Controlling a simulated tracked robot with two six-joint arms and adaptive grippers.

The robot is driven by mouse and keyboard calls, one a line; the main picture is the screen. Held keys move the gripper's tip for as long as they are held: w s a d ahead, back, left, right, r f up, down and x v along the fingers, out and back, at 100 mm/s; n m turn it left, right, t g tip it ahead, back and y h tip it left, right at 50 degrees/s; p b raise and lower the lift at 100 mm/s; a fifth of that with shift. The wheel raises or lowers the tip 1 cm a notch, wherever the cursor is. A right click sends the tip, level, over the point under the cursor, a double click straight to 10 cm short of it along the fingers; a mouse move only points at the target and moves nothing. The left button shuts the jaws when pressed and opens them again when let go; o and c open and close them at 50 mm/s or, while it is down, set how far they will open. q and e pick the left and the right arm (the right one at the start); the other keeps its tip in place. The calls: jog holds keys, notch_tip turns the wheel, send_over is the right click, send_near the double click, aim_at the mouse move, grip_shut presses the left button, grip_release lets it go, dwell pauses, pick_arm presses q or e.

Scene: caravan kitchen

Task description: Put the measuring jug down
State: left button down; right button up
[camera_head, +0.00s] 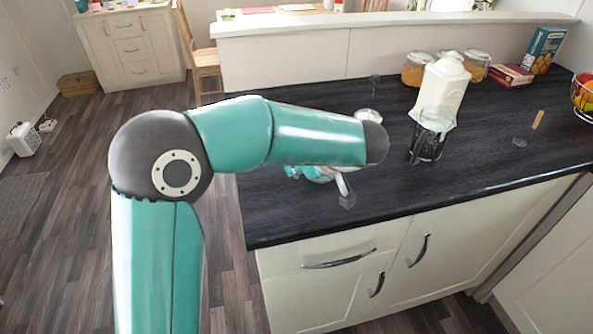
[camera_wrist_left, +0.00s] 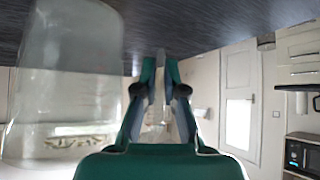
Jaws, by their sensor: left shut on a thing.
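My left gripper (camera_head: 341,184) is low over the near part of the dark worktop, partly hidden behind my teal forearm. In the left wrist view the fingers (camera_wrist_left: 161,80) close on a thin pale part, with clear, blurred glass beyond. I cannot tell whether the jug touches the worktop (camera_head: 290,215). My right gripper is not in view.
A large clear vessel (camera_wrist_left: 65,90) stands close beside the fingers in the left wrist view.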

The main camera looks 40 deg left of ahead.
pick_arm(q)
jog(key=shift+f, duration=0.5)
jog(key=c, duration=1.3)
grip_release()
jog(key=shift+o, duration=0.2)
jog(key=shift+p, duration=0.6)
jog(key=d+r+b, duration=0.1)
jog(key=s+d+r, duration=0.1)
jog(key=d, duration=0.1)
jog(key=shift+d+b, duration=0.25)
jog(key=shift+b, duration=0.15)
jog(key=v, duration=1.2)
jog(key=shift+s+d+r, duration=0.15)
jog(key=shift+d+r, duration=0.05)
jog(key=shift+r, duration=0.1)
